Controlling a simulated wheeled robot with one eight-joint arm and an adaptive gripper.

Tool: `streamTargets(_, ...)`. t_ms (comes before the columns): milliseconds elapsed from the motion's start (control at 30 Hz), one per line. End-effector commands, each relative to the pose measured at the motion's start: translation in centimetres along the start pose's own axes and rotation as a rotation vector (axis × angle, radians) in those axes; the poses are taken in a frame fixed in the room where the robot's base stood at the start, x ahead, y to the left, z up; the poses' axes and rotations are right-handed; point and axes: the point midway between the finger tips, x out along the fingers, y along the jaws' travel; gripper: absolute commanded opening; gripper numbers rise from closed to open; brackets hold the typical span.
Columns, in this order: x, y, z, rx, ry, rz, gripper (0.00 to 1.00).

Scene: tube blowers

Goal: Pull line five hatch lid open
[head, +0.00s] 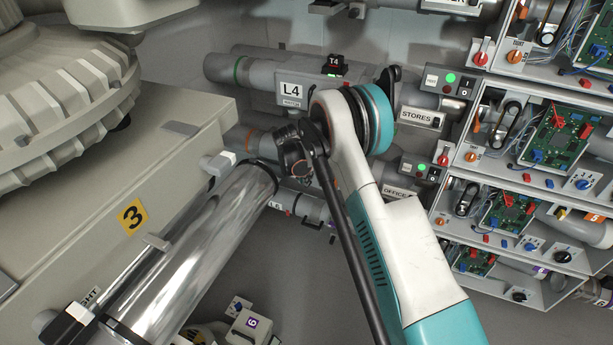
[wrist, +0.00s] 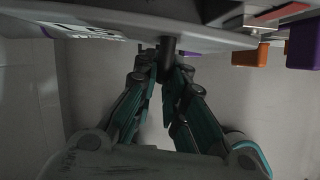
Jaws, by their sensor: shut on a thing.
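The line five housing shows in the wrist view as a pale body across the top, with an upside-down label (wrist: 88,30) that seems to read L5. A short dark handle (wrist: 168,47) sticks down from its edge. My gripper (wrist: 168,72) is shut on this handle, with both fingers closed around it from below. In the head view, a tube with an orange ring (head: 250,145) lies below the L4 housing (head: 292,90); my arm hides most of what lies along it. I cannot tell how far the hatch lid stands open.
An orange block (wrist: 250,55) and a purple block (wrist: 302,45) sit right of my gripper. In the head view, a chrome cylinder (head: 205,250) stands left of my arm. Open electronics shelves (head: 530,130) line the right. The L6 tube (head: 290,203) runs below.

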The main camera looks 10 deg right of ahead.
Motion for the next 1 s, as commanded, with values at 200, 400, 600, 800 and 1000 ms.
streamTargets(200, -0.1, 0.1, 0.1, 0.001, -0.001, 0.002, 0.31)
streamTargets(400, 0.0, 0.1, 0.1, 0.001, -0.001, 0.002, 0.31)
streamTargets(600, -1.1, 0.1, 0.1, 0.000, -0.001, 0.002, 0.31)
streamTargets(800, -4.6, 0.1, 0.1, 0.000, -0.001, 0.002, 0.31)
streamTargets(1000, -8.6, 0.1, 0.0, 0.000, 0.000, 0.002, 0.31)
